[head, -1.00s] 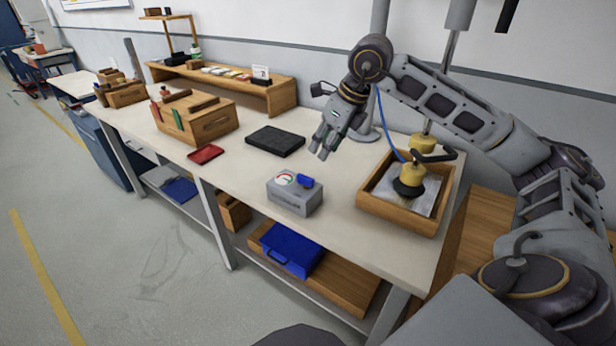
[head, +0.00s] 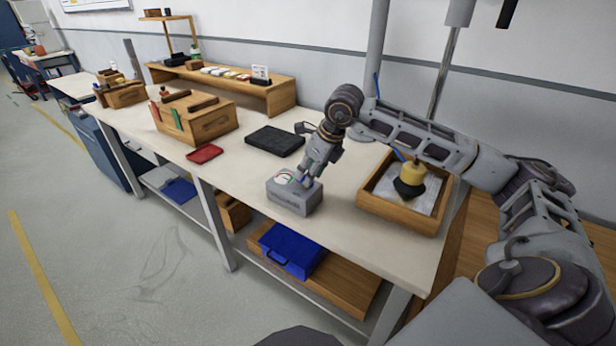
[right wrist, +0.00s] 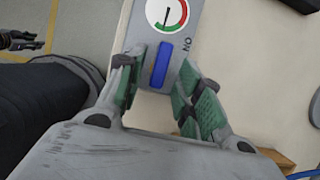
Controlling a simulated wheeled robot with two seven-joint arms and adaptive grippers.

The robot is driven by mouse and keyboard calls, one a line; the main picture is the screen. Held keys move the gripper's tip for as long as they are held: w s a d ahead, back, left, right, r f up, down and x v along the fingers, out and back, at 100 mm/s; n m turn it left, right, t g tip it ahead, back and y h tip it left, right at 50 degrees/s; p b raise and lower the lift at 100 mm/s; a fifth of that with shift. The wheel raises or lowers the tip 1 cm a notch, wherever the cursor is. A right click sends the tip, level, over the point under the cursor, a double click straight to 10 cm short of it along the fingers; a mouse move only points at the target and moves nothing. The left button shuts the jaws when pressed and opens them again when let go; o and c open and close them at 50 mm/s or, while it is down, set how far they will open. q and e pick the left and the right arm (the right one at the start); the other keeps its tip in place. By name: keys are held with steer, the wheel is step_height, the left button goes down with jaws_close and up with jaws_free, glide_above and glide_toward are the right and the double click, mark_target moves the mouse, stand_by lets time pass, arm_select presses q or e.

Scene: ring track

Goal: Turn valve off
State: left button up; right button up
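The valve unit is a grey box (head: 294,203) near the table's front edge. On its top are a round gauge with a red and green scale (right wrist: 166,12) and a blue valve handle (right wrist: 161,60). The lettering "ON" sits beside the handle in the right wrist view. My right gripper (head: 310,178) is over the box, pointing down. In the right wrist view its green-padded fingers (right wrist: 160,82) are apart, one on each side of the handle's lower part, with gaps visible. In the head view the fingers mostly hide the handle. Dark fingers at the left edge (right wrist: 20,40) may be my left gripper.
A wooden tray (head: 398,220) with a yellow and black piece stands right of the box. A black flat case (head: 275,141), a red tray (head: 205,154) and a wooden toolbox (head: 207,123) lie to the left. The white tabletop (head: 245,170) is free around the box.

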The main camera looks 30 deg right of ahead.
steer(key=shift+x, duration=1)
jaws_close()
